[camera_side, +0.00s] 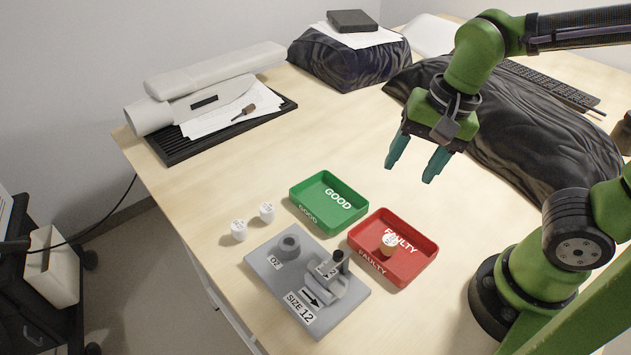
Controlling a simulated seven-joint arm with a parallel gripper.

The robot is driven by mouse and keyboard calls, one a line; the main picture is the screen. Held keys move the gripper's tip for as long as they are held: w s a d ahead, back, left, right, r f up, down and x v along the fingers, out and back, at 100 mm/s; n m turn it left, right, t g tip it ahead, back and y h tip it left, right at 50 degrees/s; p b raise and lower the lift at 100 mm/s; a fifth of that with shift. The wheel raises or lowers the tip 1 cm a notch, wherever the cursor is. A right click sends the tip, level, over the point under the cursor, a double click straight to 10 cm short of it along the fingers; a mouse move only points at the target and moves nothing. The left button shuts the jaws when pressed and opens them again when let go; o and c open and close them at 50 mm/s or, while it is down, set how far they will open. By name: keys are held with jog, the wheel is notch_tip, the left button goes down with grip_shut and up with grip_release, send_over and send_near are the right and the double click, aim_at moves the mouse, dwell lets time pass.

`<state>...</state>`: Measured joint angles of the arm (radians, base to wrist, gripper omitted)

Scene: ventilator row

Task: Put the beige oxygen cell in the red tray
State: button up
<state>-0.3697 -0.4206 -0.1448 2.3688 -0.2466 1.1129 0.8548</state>
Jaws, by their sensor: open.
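The beige oxygen cell (388,243) sits inside the red tray (425,257), which is labelled FAULTY. It shows a pale top with small print. My gripper (410,172) is open and empty, with its teal fingers pointing down. It is above the table, beyond the red tray in the picture and apart from the cell.
A green GOOD tray (296,196) stands left of the red tray. Two white cells (239,231) stand left of it. A grey fixture (335,316) with a socket and clamp lies in front. Dark cloth-covered bundles (545,130) lie at the back right.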

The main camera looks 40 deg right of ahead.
jog(key=shift+d+r+n+t, duration=0.55)
jog(key=shift+r+n+t, duration=0.25)
jog(key=shift+n, duration=0.35)
jog(key=shift+d+r+n+t, duration=0.55)
jog(key=shift+r+n+t, duration=0.25)
jog(key=shift+n, duration=0.4)
jog(key=shift+d+r+n+t, duration=0.55)
jog(key=shift+r+n+t, duration=0.25)
jog(key=shift+n, duration=0.35)
